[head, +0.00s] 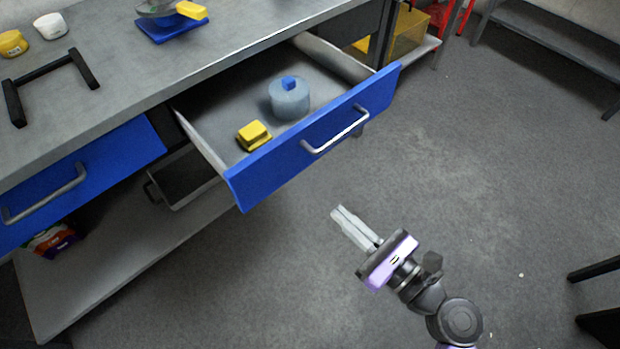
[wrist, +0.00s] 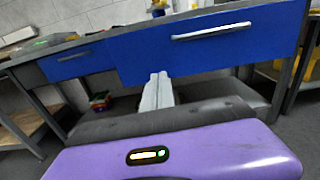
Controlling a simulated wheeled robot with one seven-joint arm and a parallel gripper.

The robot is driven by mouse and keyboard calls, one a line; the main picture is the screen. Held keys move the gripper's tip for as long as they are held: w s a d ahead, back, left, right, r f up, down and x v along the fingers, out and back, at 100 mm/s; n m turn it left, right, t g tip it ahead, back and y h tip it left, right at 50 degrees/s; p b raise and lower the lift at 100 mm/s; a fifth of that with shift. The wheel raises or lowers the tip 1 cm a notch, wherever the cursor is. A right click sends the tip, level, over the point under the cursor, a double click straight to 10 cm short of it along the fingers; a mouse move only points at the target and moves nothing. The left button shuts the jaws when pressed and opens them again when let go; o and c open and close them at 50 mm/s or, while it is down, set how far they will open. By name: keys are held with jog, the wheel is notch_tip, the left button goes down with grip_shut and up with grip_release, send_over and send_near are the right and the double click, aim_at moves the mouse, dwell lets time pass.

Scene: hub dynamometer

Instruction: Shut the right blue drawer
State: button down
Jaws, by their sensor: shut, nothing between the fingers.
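The right blue drawer (head: 312,138) is pulled well out from under the grey workbench in the head view. A grey roll with a blue core (head: 289,98) and a yellow block (head: 253,135) are inside it. Its silver bar handle (head: 336,131) is on the front. My gripper (head: 338,213) is shut and empty, in front of the drawer and apart from it, fingers pointing toward it. In the wrist view the drawer front (wrist: 205,45) fills the upper right, and the fingertips (wrist: 160,76) appear near its lower left edge.
The left blue drawer (head: 80,182) looks shut. The bench top (head: 110,75) holds a black frame, a blue item with a yellow block and small containers. A lower shelf (head: 110,270) lies beneath. Open floor (head: 480,190) surrounds my arm on the right.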

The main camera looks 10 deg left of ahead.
aim_at(287, 164)
jog(key=b+x, duration=0.1)
jog(key=x, duration=1.3)
jog(key=shift+b, duration=0.4)
jog(key=shift+w+a, duration=0.4)
jog(key=shift+a, duration=0.1)
jog(key=b+x, duration=0.5)
jog(key=x, duration=2)
jog(key=shift+w+a+b, duration=0.15)
jog(key=shift+a+b, duration=0.05)
jog(key=shift+b, duration=0.2)
jog(key=shift+w+a, duration=0.2)
jog(key=shift+a, duration=0.05)
jog(key=shift+w+a+r, duration=0.1)
jog(key=shift+w+r, duration=0.05)
jog(key=shift+r, duration=0.05)
